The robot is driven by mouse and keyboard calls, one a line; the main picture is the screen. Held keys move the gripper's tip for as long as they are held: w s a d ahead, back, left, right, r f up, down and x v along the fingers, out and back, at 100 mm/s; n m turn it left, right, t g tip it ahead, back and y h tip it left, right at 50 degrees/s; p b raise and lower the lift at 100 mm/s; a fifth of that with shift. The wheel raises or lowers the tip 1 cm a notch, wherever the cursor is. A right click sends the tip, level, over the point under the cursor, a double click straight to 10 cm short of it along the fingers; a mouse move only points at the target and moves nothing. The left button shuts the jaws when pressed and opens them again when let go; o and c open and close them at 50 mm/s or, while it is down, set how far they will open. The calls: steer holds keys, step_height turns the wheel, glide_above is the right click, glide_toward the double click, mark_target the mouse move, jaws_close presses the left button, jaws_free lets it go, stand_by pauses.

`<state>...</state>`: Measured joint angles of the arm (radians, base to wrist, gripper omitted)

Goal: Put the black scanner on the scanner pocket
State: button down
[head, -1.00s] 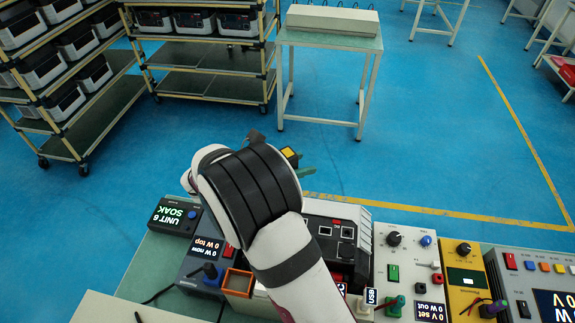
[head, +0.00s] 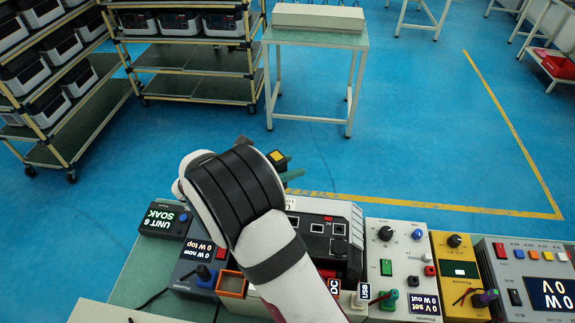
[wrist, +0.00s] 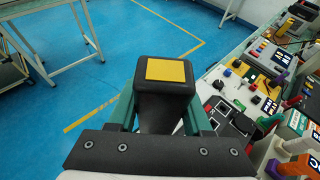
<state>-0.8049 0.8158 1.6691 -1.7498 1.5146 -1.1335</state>
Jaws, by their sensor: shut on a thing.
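The black scanner with a yellow patch shows at the centre of the wrist view (wrist: 165,95) and as a small piece beyond my wrist in the head view (head: 277,158). My gripper (wrist: 160,112) is shut on it, with a green finger on each side. In the head view my gripper (head: 287,168) is mostly hidden by my arm and is beyond the bench's far edge. An orange-rimmed open pocket (head: 232,284), which looks like the scanner pocket, stands on the bench left of my forearm. The scanner is well away from it.
The bench holds a UNIT 6 SOAK display (head: 165,218), a meter box (head: 197,268), a grey and black unit (head: 325,232), a white supply panel (head: 403,255) and a yellow panel (head: 460,270). Open blue floor lies beyond the bench.

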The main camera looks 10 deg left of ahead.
steer(key=s+a+f+n+t+y, duration=0.15)
steer(key=s+a+n+y, duration=0.3)
steer(key=s, duration=0.55)
steer(key=s+a+n+t+y, duration=0.3)
steer(key=s+a+n+y, duration=0.15)
steer(key=s, duration=0.45)
step_height(320, 180, down, 8)
steer(key=s, duration=0.1)
steer(key=shift+s+f+g+y, duration=0.15)
steer(key=shift+f+g+y, duration=0.1)
steer(key=shift+g+y, duration=0.1)
steer(key=shift+f, duration=0.1)
steer(key=shift+c, duration=1.6)
jaws_free()
